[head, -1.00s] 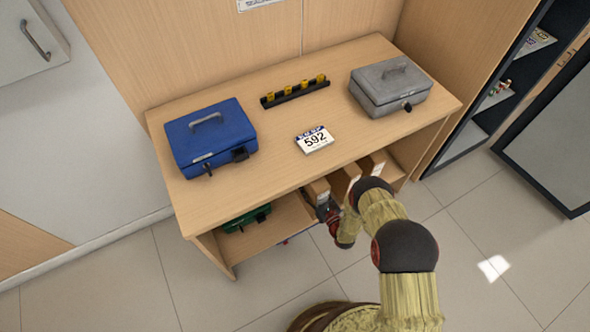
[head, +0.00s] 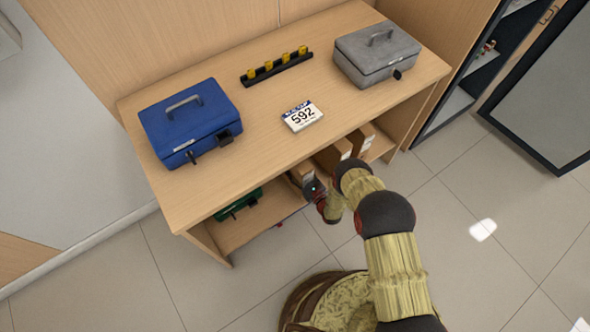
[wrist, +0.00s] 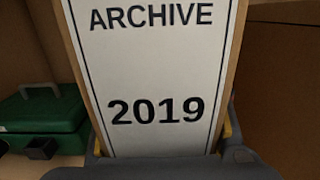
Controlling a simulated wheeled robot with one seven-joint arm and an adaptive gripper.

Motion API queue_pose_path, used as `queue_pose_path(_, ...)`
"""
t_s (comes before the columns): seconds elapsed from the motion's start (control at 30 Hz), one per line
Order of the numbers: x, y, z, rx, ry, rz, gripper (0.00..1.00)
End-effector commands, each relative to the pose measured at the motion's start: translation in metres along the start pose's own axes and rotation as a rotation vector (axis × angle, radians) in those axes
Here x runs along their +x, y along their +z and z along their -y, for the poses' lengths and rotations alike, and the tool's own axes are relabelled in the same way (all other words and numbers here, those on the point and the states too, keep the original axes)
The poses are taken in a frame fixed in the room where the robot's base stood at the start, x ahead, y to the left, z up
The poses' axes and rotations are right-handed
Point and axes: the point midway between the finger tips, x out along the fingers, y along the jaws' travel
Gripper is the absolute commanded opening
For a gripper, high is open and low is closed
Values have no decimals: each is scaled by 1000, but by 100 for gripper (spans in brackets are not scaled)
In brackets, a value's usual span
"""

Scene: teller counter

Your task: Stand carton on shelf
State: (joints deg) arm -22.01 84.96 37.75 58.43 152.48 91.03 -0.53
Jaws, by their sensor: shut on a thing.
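A carton labelled ARCHIVE 2019 (wrist: 155,75) fills the middle of the wrist view and stands close to upright, leaning a little. My gripper (head: 314,187) is shut on it, with a finger at each side of its lower part. In the head view the held carton (head: 302,172) is mostly hidden under the counter top, at the front of the shelf (head: 250,222). I cannot tell whether its base touches the shelf. Other brown cartons (head: 335,152) stand to its right on the shelf.
A green cash box (wrist: 42,122) sits on the shelf left of the held carton. A brown carton side (wrist: 275,90) is close on the right. On the counter top (head: 215,75) are a blue cash box (head: 190,120), a grey cash box (head: 376,55) and a 592 sign (head: 302,116).

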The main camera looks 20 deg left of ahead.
Motion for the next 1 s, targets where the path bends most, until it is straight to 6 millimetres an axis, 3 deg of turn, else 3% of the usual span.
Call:
queue_pose_path(0.1, 1, -14, 1, -1, 0, 5, 0)
queue_pose_path(0.47, 2, -15, 1, -1, 0, 5, 0)
queue_pose_path(0.5, 0, -17, 0, 0, 0, 0, 55)
queue_pose_path(0.83, 0, -17, 0, 0, 0, 0, 74)
queue_pose_path(1.0, 0, -17, 0, 0, 0, 0, 75)
